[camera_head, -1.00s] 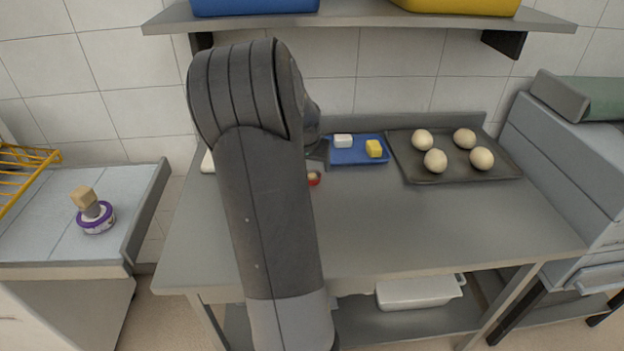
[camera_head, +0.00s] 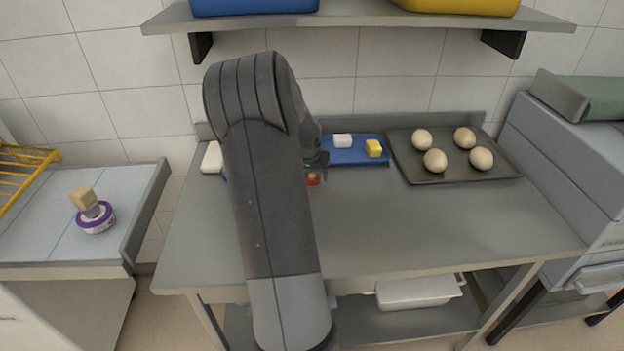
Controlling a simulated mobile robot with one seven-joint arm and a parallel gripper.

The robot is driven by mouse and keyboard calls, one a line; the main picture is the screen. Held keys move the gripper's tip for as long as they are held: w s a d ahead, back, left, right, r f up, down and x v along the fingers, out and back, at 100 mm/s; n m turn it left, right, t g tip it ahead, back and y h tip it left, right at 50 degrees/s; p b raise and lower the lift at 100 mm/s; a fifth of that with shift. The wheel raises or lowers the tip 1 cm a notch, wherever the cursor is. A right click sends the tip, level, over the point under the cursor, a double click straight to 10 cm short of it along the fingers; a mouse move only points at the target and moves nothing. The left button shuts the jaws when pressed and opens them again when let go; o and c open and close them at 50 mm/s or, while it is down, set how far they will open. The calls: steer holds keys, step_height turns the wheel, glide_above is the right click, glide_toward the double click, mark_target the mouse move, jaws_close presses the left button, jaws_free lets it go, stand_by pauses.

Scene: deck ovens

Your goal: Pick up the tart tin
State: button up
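A small round red item with a pale top (camera_head: 313,179) sits on the steel table, just right of my arm. It may be the tart tin, but it is too small and too covered to be sure. My gripper (camera_head: 316,170) is above and close against it in the picture, pointing down. The fingers are mostly hidden, so I cannot tell whether they are open, shut or touching it. My dark arm hides much of the table's left middle.
A blue tray (camera_head: 345,158) with a white block and a yellow block lies right of my gripper. A dark baking tray (camera_head: 440,176) holds several dough balls. A white item (camera_head: 212,158) lies at the back left. The table's right front (camera_head: 430,225) is clear. A shelf (camera_head: 350,17) hangs above.

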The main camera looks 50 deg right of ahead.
steer(key=c, duration=0.8)
steer(key=shift+r, duration=0.1)
steer(key=shift+r, duration=0.25)
step_height(320, 180, up, 4)
steer(key=shift+s+f, duration=0.1)
steer(key=s+r, duration=0.2)
steer(key=s, duration=0.1)
steer(key=s+d+r, duration=0.1)
steer(key=s+r, duration=0.1)
steer(key=s, duration=0.2)
steer(key=s+d+r, duration=0.1)
steer(key=s+r, duration=0.1)
steer(key=s, duration=0.2)
steer(key=shift+s+d+r, duration=0.1)
steer(key=shift+d+r, duration=0.15)
